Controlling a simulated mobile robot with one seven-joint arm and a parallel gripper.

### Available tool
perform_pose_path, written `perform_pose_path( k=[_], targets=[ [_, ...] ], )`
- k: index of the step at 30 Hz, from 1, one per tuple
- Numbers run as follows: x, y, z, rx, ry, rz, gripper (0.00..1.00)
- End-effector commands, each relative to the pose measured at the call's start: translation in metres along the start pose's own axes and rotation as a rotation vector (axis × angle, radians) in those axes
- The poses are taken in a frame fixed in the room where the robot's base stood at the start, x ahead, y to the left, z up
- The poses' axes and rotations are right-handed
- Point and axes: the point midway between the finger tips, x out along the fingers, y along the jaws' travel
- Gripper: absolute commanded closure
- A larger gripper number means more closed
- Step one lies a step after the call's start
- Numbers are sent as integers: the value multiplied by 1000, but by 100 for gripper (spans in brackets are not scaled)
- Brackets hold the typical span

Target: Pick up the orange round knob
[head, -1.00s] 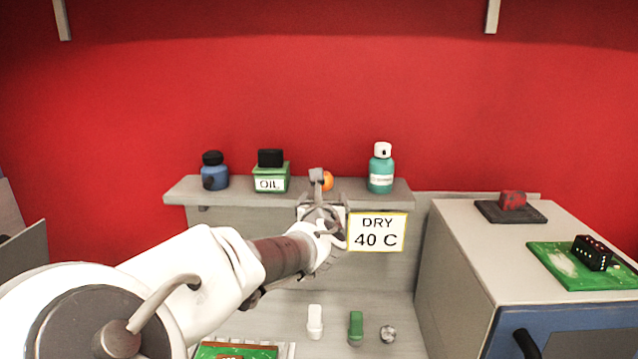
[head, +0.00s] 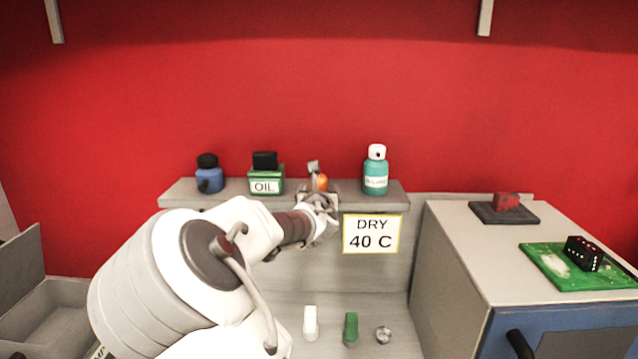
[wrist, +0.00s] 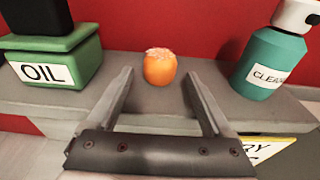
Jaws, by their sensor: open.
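The orange round knob (wrist: 160,68) sits on the grey shelf, between the green oil box and the teal bottle. In the head view the knob (head: 321,183) is partly hidden by my gripper. My gripper (wrist: 158,88) is open and empty, with its fingers pointing toward the knob. In the wrist view the knob shows just beyond the fingertips, roughly midway between them. In the head view my gripper (head: 315,180) is at the shelf's front edge.
The green oil box (wrist: 45,62) stands left of the knob and the teal bottle (wrist: 268,62) right. A blue bottle (head: 209,176) is farther left on the shelf (head: 225,196). A "DRY 40 C" sign (head: 371,234) hangs below the shelf's right part.

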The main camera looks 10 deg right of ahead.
Motion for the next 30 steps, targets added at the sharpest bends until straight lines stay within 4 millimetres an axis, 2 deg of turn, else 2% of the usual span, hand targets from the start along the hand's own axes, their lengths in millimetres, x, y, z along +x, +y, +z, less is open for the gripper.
perform_pose_path(
  k=[3, 9, 19, 30],
  targets=[
    [16, 0, 3, 1, 0, -3, 15],
    [35, 0, 2, -1, 1, -3, 15],
    [39, 1, 1, 0, 1, -1, 17],
    [38, 1, 1, 0, 0, -1, 83]
  ],
)
